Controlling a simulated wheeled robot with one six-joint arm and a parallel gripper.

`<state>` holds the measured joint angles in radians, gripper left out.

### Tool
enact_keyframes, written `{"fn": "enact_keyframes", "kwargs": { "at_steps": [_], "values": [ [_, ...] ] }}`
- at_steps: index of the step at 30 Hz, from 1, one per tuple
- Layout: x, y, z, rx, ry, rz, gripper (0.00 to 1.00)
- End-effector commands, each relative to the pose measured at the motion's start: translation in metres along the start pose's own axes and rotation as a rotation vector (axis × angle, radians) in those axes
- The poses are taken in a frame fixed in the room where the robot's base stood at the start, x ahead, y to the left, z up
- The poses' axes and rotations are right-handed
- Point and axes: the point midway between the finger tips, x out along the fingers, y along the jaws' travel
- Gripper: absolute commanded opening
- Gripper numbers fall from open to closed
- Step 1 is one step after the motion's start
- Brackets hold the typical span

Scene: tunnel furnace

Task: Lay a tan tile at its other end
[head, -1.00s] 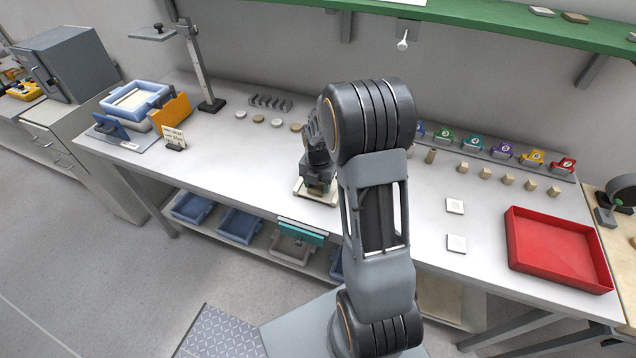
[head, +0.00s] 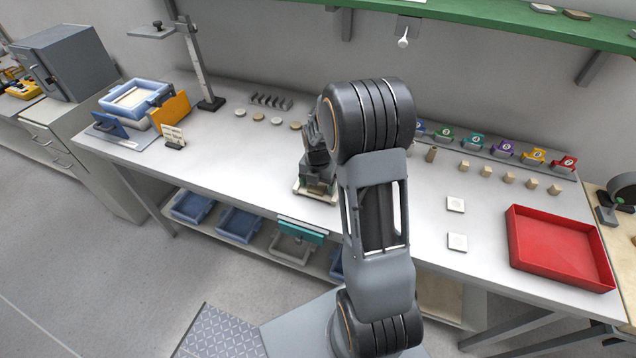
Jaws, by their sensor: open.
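My gripper (head: 316,186) is open and points down over a small pale board (head: 326,197) near the front edge of the bench. The arm and gripper cover most of this board, so what lies on it and between the fingers is hidden. A row of small round discs lies on the bench behind and left of it; a tan one (head: 295,125) is at the right end and a whitish one (head: 240,112) at the left end. I cannot tell which thing is the tan tile.
Two white square plates (head: 455,204) and a red tray (head: 560,248) are on the right. Small tan blocks (head: 509,177) stand before numbered coloured holders (head: 502,150). A green shelf (head: 500,22) hangs above.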

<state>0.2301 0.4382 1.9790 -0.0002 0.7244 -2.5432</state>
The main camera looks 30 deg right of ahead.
Motion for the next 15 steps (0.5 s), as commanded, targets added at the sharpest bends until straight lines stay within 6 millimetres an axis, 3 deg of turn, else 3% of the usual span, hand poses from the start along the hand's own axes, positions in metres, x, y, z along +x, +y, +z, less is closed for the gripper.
{"fn": "enact_keyframes", "kwargs": {
  "at_steps": [8,15],
  "values": [
    [-0.008,0.000,0.001,0.000,-0.002,0.001,0.82],
    [-0.050,0.001,0.001,0.000,-0.006,0.004,0.82]
  ]
}}
